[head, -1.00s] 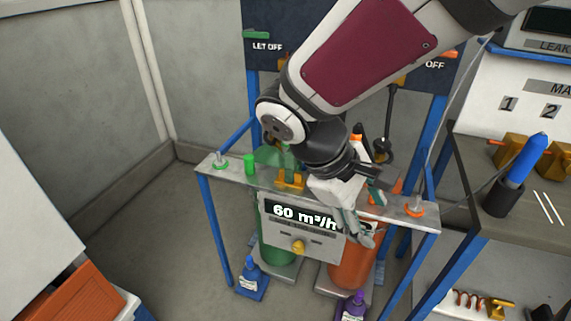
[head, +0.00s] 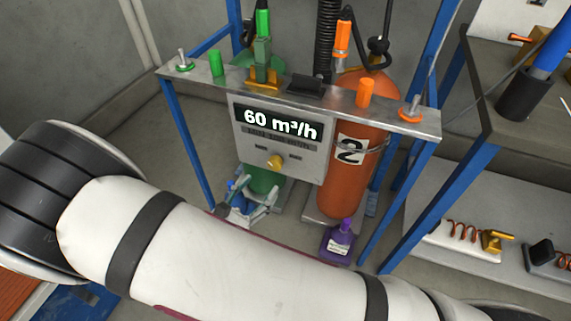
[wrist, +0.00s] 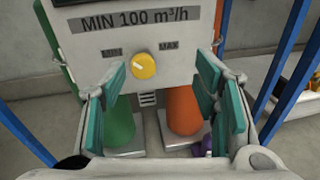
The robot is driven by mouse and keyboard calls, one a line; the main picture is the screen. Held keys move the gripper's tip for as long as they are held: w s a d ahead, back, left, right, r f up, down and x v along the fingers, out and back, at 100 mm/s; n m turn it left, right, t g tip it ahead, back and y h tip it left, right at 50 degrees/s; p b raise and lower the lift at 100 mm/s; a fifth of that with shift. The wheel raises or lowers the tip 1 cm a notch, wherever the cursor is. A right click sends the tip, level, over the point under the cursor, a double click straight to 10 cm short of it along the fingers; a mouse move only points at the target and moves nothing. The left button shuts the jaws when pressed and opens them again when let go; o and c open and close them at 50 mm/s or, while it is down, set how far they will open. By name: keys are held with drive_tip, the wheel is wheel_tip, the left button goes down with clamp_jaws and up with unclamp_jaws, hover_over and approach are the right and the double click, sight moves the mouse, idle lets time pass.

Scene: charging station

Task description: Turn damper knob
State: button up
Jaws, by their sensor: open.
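The damper knob (head: 276,162) is a small yellow round knob on the front of the grey panel (head: 262,148), below a display (head: 279,124) reading "60 m³/h". In the wrist view the knob (wrist: 144,66) sits upper centre, between MIN and MAX labels, with a pale mark on its face. My gripper (head: 243,198) is open and empty, low and left of the knob in the head view. In the wrist view its teal-padded fingers (wrist: 160,76) stand wide apart, with the knob showing between and slightly above the tips. The fingers do not appear to touch it.
An orange cylinder (head: 341,185) stands behind the panel on the right, a green one (wrist: 112,135) on the left. Blue frame legs (head: 190,145) flank the panel. A purple bottle (head: 338,242) stands below. A workbench (head: 515,140) is at right.

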sight(273, 166)
wheel_tip(273, 166, down, 5)
drive_tip(key=s+a+n+t+y+b, duration=0.1)
drive_tip(key=a+n+t+y, duration=0.1)
drive_tip(key=n, duration=0.1)
drive_tip(key=b+x, duration=0.3)
drive_tip(key=x, duration=1)
drive_tip(key=shift+w+d+f, duration=0.15)
drive_tip(key=shift+w+d, duration=0.05)
drive_tip(key=shift+w, duration=0.05)
drive_tip(key=c, duration=1.2)
